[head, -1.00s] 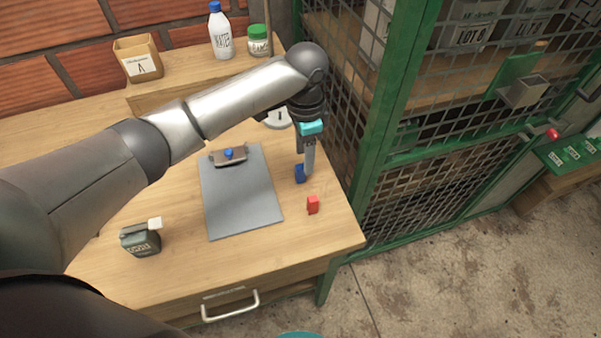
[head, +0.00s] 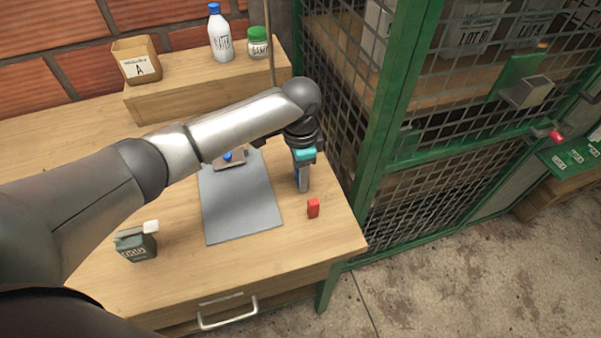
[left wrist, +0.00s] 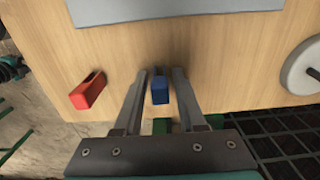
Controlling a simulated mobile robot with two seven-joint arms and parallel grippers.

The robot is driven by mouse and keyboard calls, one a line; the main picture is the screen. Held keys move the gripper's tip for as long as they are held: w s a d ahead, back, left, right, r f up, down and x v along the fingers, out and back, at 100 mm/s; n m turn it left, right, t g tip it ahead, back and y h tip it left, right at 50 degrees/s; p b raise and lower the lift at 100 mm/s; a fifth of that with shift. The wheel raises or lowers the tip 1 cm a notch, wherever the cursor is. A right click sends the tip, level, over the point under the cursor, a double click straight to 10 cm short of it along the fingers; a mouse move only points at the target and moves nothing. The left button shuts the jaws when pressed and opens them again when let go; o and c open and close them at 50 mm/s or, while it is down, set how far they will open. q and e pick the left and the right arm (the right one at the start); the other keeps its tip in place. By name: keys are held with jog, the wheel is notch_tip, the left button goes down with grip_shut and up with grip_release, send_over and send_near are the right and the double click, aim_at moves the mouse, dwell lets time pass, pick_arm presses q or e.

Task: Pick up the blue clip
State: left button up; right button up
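The blue clip (left wrist: 159,90) stands on the wooden table and shows between my left gripper's fingers in the left wrist view. In the head view it is almost wholly hidden by the gripper. My left gripper (head: 302,186) points down over that spot, near the table's right edge. In the left wrist view its two fingers (left wrist: 166,84) are apart, one on each side of the clip, with a narrow gap at the right finger. My right gripper is in neither view.
A red clip (head: 313,208) stands close by, also in the left wrist view (left wrist: 88,91). A dark green container (head: 136,245) is at front left. A green mesh cage (head: 420,190) rises beyond the right edge.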

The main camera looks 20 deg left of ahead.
pick_arm(q)
grip_shut()
jog(key=shift+r, duration=0.1)
dwell(0.3)
